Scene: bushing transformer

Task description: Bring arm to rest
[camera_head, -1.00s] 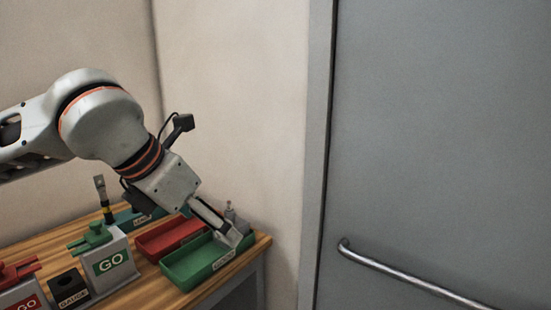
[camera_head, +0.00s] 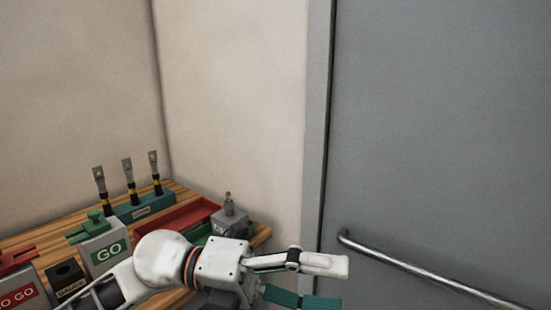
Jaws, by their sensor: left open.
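My left arm comes in low from the left, across the front of the wooden bench (camera_head: 50,240). My left gripper (camera_head: 338,285) is past the bench's right end, in front of the grey door (camera_head: 440,130). Its two fingers, one pale and one teal-sided, point right and are spread apart. I see nothing between them. The right gripper is not in view.
A red tray (camera_head: 180,217) lies on the bench; a green tray (camera_head: 196,240) is mostly hidden by my arm. A grey block (camera_head: 230,221), a green GO box (camera_head: 104,250), a red-labelled box (camera_head: 18,296), a gauge block (camera_head: 66,279) and a tool rack (camera_head: 146,207) stand there. The door's handrail (camera_head: 400,265) is close to my gripper.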

